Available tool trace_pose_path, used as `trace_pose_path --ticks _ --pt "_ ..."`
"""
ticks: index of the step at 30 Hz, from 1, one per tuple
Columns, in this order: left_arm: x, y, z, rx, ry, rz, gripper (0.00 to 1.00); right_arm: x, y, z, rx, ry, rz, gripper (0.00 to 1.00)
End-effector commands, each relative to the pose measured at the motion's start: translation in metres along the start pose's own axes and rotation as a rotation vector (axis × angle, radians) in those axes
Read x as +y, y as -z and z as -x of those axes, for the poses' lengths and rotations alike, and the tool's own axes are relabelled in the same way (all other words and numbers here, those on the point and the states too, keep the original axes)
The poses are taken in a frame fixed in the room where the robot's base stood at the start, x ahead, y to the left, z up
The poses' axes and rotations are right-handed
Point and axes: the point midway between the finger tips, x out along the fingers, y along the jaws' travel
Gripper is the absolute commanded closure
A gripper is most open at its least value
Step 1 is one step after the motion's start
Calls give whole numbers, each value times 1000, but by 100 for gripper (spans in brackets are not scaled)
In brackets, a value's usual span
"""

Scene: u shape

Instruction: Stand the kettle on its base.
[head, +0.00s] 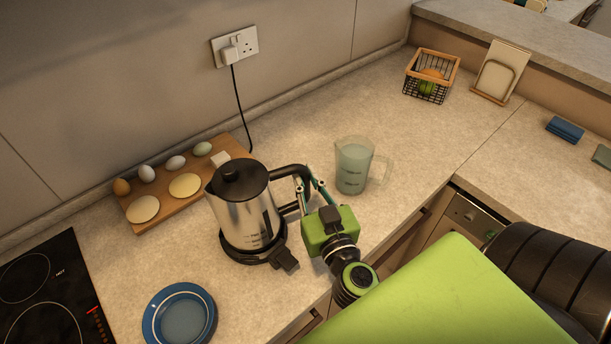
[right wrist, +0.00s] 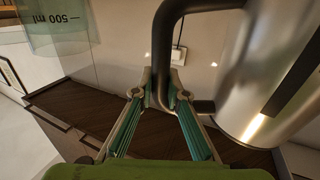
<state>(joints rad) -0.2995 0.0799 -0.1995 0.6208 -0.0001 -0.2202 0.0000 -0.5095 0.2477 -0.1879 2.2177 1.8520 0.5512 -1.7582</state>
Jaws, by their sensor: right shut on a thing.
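The steel kettle (head: 240,208) with its black lid and black handle (head: 290,171) stands nearly upright over its black round base (head: 240,256) on the worktop. The base's rim shows around the kettle's foot; I cannot tell whether the kettle is fully seated. My right gripper (head: 304,188) is at the handle, to the right of the kettle body. In the right wrist view, its green-padded fingers (right wrist: 162,92) are closed around the lower part of the handle (right wrist: 163,50), with the kettle body (right wrist: 262,85) at right. My left gripper is out of view.
A measuring jug (head: 353,165) stands close right of my gripper. A wooden board (head: 160,203) with eggs and round pieces lies behind left. A blue bowl (head: 180,316) and black hob (head: 48,295) are at front left. A wall socket (head: 235,46) has a cord running down behind the kettle.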

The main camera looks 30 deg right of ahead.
Motion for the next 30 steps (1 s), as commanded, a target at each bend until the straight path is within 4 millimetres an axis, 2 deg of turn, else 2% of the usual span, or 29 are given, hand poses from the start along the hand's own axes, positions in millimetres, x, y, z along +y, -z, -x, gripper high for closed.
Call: trace_pose_path --ticks 5,26,27,30 --pt "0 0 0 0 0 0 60 0 2 0 5 1 -5 100" --pt "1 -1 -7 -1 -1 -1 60 0 -10 0 5 0 -4 100" --pt "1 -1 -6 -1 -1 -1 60 0 -10 0 5 0 -4 81" --pt "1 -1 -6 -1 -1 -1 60 0 -11 0 4 0 -3 79"
